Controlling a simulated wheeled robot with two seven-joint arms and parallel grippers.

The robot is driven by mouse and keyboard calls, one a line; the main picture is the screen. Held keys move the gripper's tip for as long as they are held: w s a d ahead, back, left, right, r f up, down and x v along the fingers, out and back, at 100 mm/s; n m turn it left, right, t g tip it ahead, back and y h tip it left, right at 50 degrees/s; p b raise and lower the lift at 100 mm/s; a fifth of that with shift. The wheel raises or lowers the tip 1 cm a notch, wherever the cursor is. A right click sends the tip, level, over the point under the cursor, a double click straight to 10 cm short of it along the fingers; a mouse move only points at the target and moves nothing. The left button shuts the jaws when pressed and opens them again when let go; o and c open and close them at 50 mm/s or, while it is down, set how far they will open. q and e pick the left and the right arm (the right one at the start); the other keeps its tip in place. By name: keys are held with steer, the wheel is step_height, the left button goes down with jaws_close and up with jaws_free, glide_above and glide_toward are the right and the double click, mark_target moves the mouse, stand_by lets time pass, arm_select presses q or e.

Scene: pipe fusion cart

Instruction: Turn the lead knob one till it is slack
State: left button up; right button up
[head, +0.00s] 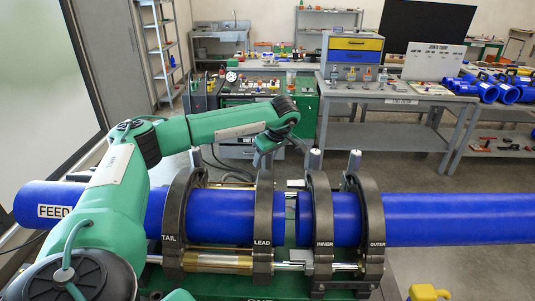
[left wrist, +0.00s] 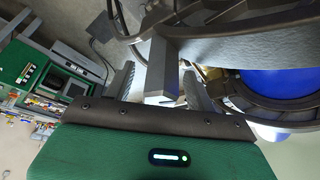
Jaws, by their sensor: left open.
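The black clamp ring marked LEAD (head: 263,225) stands around the blue pipe marked FEED, right of the ring marked TAIL (head: 180,225). My left gripper (head: 264,158) is at the top of the LEAD ring, and my wrist hides most of the knob there. In the left wrist view the gripper (left wrist: 158,88) is open, with one finger on each side of a grey block-like knob (left wrist: 160,70). The knob is between the fingers; I cannot tell whether either touches it. The dark ring (left wrist: 240,45) lies close beyond. My right gripper is not in view.
Rings marked INNER (head: 322,225) and OUTER (head: 373,225) hold the right blue pipe (head: 450,218), with grey knobs on top. A narrow gap separates the pipe ends. Workbenches stand behind, including a grey table (head: 395,92). A yellow object (head: 428,292) is at the bottom right.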

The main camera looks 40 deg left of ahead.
arm_select(q)
steer(key=c, duration=1)
steer(key=shift+r+n+g+p, duration=0.15)
steer(key=shift+n+g+p, duration=0.35)
steer(key=shift+n, duration=0.5)
steer(key=shift+c, duration=0.2)
steer(key=shift+n, duration=0.5)
steer(key=shift+n+g+p, duration=0.3)
steer(key=shift+n, duration=0.3)
steer(key=shift+s, duration=0.1)
